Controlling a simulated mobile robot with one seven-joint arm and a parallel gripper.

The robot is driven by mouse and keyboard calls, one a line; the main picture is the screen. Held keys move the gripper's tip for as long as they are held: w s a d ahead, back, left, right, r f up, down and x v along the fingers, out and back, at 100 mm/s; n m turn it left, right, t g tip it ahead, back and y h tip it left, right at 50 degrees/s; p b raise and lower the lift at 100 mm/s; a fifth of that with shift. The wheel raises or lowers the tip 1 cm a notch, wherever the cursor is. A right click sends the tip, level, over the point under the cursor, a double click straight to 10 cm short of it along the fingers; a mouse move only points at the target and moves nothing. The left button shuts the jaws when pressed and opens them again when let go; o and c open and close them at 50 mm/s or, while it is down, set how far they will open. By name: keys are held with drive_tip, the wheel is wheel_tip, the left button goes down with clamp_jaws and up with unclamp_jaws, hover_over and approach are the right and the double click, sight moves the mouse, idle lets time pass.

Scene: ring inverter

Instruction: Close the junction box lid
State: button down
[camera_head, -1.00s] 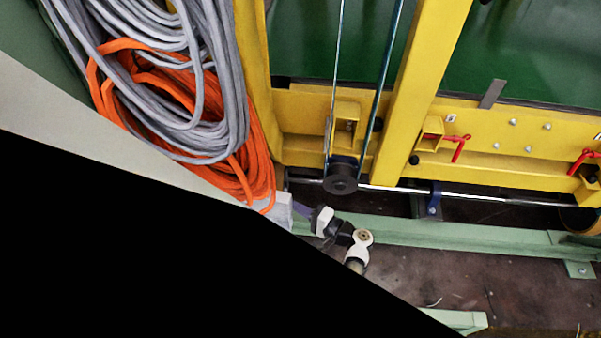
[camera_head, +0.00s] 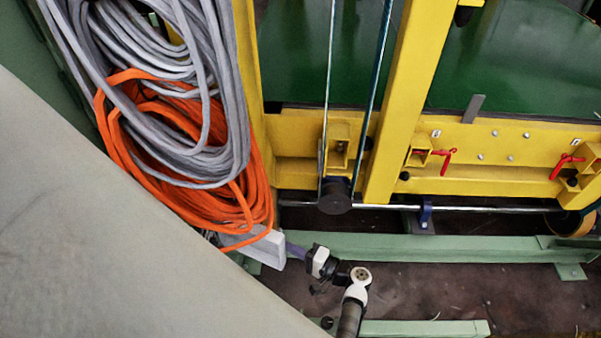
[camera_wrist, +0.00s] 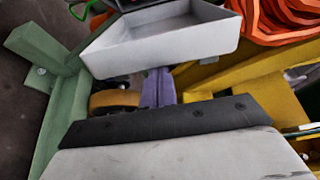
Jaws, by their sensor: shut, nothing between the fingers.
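A pale grey box-like part (camera_head: 258,245) shows below the orange cable coil in the head view. In the wrist view the fingers (camera_wrist: 158,80) reach the tray's lower edge; contact is unclear.
Grey cables (camera_head: 190,90) and an orange cable coil (camera_head: 150,150) hang at upper left. A pale panel (camera_head: 100,240) fills the lower left. A yellow frame (camera_head: 400,120) with red handles stands behind. Green beams (camera_head: 420,247) cross the dark floor.

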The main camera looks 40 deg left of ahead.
drive_tip(key=s, duration=0.1)
drive_tip(key=s+d, duration=0.1)
drive_tip(key=s, duration=0.1)
drive_tip(key=shift+s, duration=0.25)
drive_tip(key=shift+d, duration=0.15)
